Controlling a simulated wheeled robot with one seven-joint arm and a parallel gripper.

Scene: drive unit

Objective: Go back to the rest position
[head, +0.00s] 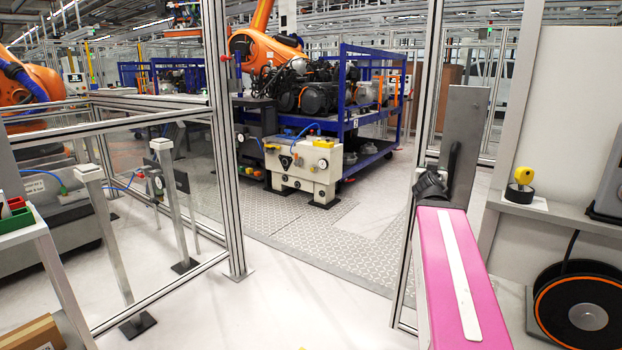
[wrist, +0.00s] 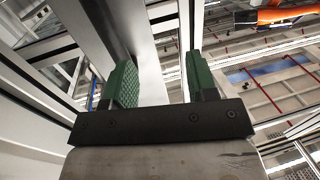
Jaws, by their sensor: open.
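My gripper (wrist: 160,70) shows in the wrist view with its two green-padded fingers apart and nothing between them. It points up towards the ceiling beams, close to pale frame posts. In the head view a pink arm link, which looks like mine, reaches in from the lower right. It ends near an upright grey plate beside an aluminium post. I cannot make out the fingers in the head view.
An aluminium post (head: 225,150) and glass fence stand at left. A shelf with a yellow-knobbed device (head: 521,186) is at right. Beyond the opening are a white machine fixture (head: 305,165) and a blue rack (head: 345,135) with motors. Floor (head: 270,310) between is clear.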

